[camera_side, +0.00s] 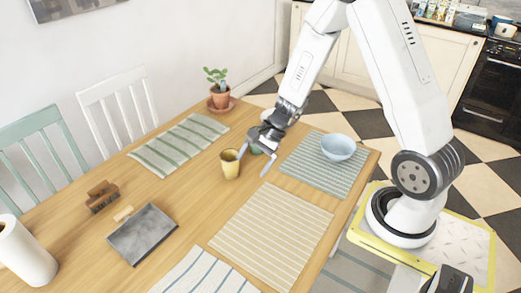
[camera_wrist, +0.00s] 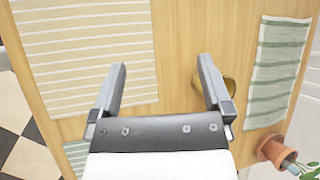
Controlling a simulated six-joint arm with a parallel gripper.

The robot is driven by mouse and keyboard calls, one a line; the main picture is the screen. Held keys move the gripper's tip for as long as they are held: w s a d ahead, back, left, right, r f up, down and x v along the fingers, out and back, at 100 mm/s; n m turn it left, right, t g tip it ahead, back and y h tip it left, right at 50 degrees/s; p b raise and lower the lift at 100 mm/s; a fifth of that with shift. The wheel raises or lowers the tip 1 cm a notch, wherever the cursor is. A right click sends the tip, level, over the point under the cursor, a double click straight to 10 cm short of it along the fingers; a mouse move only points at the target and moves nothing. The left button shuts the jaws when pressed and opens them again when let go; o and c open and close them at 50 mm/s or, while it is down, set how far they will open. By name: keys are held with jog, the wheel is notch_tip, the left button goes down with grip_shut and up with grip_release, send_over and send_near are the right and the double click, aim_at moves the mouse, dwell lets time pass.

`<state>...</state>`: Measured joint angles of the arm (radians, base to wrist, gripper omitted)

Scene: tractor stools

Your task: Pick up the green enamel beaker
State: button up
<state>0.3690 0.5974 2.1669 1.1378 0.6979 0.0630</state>
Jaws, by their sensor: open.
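The green enamel beaker (camera_side: 256,149) shows only as a small green patch in the side view, mostly hidden behind my gripper. I cannot make it out in the wrist view. My gripper (camera_side: 253,163) is open and points down above the wooden table, with its fingers spread apart. In the wrist view my gripper (camera_wrist: 162,65) has only bare table between its fingertips.
A blue bowl (camera_side: 338,147) sits on a green striped mat (camera_side: 325,177) to the right. A potted plant (camera_side: 219,97) stands at the back. A beige striped mat (camera_side: 270,235), a slate (camera_side: 142,235), a brush (camera_side: 102,196) and a paper roll (camera_side: 24,252) occupy the nearer and left table.

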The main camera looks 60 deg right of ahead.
jog(key=w+d+f+m+t+h, duration=0.2)
jog(key=d+f+m+t, duration=0.1)
jog(key=d+m, duration=0.3)
jog(key=w+d+f+m+t+h, duration=0.2)
jog(key=w+d+f+m+t, duration=0.1)
jog(key=d+m, duration=0.4)
jog(key=w+d+f+m+t+h, duration=0.2)
jog(key=d+f+m+t, duration=0.2)
jog(key=d, duration=0.6)
jog(key=shift+w+d+f+m+t+h, duration=0.15)
jog(key=shift+f+m, duration=0.25)
jog(key=shift+m, duration=0.2)
jog(key=shift+w+d+f+m+t+h, duration=0.15)
jog(key=shift+f+m, duration=0.2)
jog(key=shift+m, duration=0.25)
jog(key=shift+x, duration=1.25)
jog(key=shift+w+a, duration=0.1)
jog(key=shift+w, duration=0.05)
jog(key=shift+x, duration=2.45)
jog(key=shift+f, duration=0.1)
